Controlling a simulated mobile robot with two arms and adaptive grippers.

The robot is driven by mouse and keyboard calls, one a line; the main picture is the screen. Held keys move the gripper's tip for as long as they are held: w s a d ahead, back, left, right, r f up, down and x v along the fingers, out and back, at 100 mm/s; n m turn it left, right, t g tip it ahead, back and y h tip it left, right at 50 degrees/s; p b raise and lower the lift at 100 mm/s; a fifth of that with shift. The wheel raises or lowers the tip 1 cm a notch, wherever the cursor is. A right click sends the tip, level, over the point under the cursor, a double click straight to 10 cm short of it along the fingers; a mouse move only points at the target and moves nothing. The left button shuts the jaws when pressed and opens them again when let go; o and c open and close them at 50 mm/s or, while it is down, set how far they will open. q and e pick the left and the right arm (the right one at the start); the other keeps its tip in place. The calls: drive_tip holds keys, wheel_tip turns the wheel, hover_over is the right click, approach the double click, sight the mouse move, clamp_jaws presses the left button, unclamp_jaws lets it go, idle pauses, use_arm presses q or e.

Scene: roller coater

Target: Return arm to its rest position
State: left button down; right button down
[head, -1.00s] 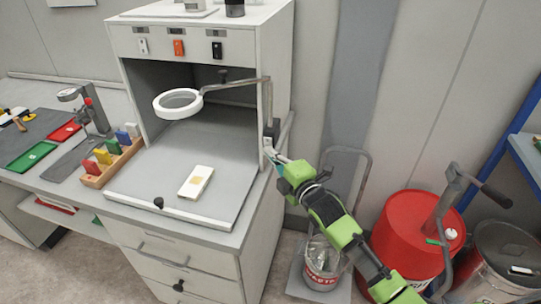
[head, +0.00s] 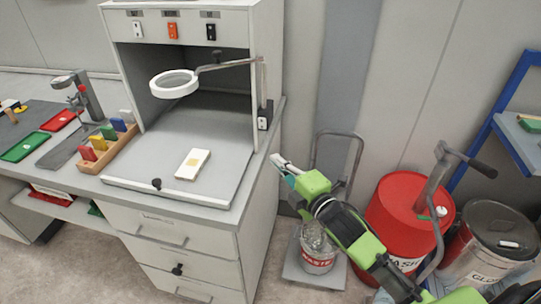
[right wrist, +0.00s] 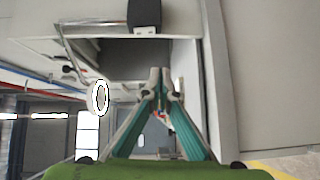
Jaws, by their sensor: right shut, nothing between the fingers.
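My right arm, green and black, comes in from the lower right in the head view. Its gripper (head: 281,166) is shut and empty, just right of the grey cabinet's side, apart from it. In the right wrist view the teal fingers (right wrist: 160,75) meet at their tips with nothing between them. A black and white switch box (head: 264,115) on the cabinet's side is above the gripper; it also shows in the right wrist view (right wrist: 144,16). My left gripper is not in view.
A red drum (head: 405,215), a waste bucket (head: 318,252) and a grey drum (head: 495,235) stand at the right, near a blue-framed shelf (head: 510,95).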

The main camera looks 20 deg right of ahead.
drive_tip(key=shift+s+d+f, duration=0.1)
drive_tip(key=shift+s+d, duration=0.1)
drive_tip(key=shift+s, duration=0.4)
